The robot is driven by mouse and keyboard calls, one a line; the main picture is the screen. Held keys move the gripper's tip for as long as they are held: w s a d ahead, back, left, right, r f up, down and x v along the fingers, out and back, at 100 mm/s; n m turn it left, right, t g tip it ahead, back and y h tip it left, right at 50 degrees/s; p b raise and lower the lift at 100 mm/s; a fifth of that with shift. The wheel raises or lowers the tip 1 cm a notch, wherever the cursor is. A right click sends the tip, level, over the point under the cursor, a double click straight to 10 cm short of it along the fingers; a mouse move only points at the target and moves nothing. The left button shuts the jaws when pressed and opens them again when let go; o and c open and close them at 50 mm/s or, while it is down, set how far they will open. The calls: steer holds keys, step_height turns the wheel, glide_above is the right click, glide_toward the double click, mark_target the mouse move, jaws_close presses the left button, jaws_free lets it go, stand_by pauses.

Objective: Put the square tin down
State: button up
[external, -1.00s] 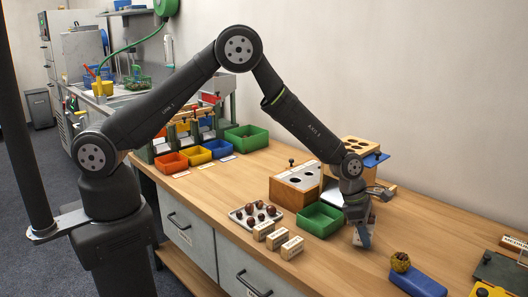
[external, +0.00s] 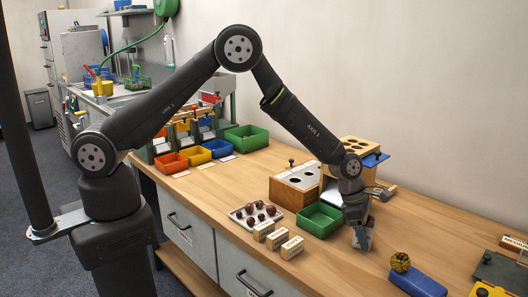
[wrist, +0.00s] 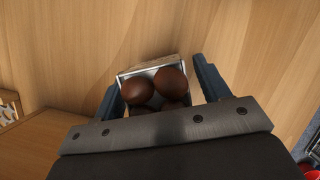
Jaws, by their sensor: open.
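The square tin (wrist: 150,72) is an open-topped metal box with brown chestnuts (wrist: 171,82) in it. In the wrist view it lies between the two blue fingers of my gripper (wrist: 160,88), with a gap showing beside the right finger. My gripper is open around the tin. In the external view my gripper (external: 362,238) points down at the bench top, right of the green tray (external: 320,220). The tin shows there only as a pale patch between the fingers, low at the bench. The tin's underside is hidden.
A tray of chestnuts (external: 240,217) and small labelled blocks (external: 292,247) stand to the left. A wooden block with holes (external: 297,186) is behind. A blue block (external: 418,283) with a brownish, spiky ball (external: 400,262) lies front right. Bare bench (external: 440,232) extends to the right.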

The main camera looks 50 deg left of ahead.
steer(key=v, duration=1.1)
steer(key=shift+a+r, duration=0.1)
steer(key=x, duration=1.2)
steer(key=shift+w+r, duration=0.1)
steer(key=shift+r, duration=1.1)
steer(key=shift+f, duration=0.1)
steer(key=shift+f, duration=0.8)
steer(key=v, duration=1.1)
steer(key=shift+s+a+r, duration=0.2)
